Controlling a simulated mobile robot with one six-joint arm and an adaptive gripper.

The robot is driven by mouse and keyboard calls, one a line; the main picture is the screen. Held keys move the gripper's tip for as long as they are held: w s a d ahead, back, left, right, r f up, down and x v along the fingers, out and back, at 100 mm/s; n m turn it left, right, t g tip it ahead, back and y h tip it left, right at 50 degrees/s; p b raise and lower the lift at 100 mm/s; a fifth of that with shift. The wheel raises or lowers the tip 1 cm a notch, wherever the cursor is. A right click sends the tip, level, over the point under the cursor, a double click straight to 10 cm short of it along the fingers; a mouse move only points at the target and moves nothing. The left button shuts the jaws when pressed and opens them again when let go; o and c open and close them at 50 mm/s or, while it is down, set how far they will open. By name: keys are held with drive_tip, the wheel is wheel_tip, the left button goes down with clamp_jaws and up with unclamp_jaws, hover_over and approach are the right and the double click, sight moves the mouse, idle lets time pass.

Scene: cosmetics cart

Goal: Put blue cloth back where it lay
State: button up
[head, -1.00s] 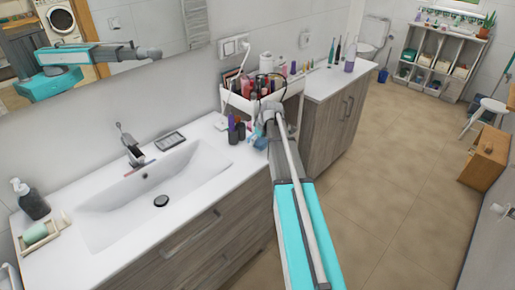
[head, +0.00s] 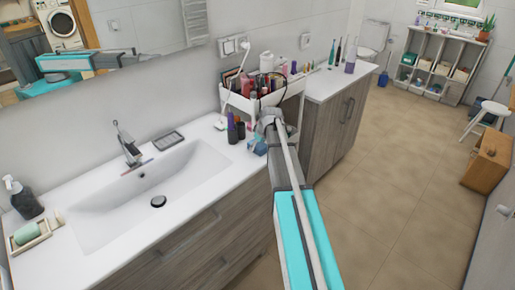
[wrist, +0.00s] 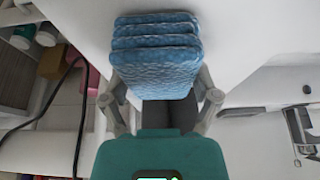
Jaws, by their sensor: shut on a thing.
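The blue cloth (wrist: 155,62) is folded in several layers and fills the upper middle of the wrist view. My gripper (wrist: 161,100) is shut on it, with a finger on each side of its lower part. In the head view the cloth (head: 258,147) shows as a small blue patch at the right end of the white washbasin counter (head: 215,200), beside the dark bottles. My arm hides part of it there. I cannot tell whether the cloth touches the counter.
Dark and purple bottles (head: 233,128) stand just left of the cloth. A white cart (head: 240,103) full of cosmetics is behind my gripper. The basin (head: 150,195), tap (head: 128,145) and soap dish (head: 166,141) lie to the left.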

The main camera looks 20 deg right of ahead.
drive_tip(key=shift+f, duration=0.1)
drive_tip(key=o, duration=0.8)
drive_tip(key=shift+o, duration=0.2)
drive_tip(key=p+v, duration=1.1)
drive_tip(key=v, duration=0.1)
idle(0.4)
idle(0.7)
drive_tip(key=s+a+f+m+g+h, duration=0.1)
drive_tip(key=s+a+m+g, duration=0.3)
drive_tip(key=s+a, duration=1.7)
drive_tip(key=a, duration=0.3)
drive_tip(key=shift+s+a+h, duration=0.3)
drive_tip(key=shift+a, duration=0.1)
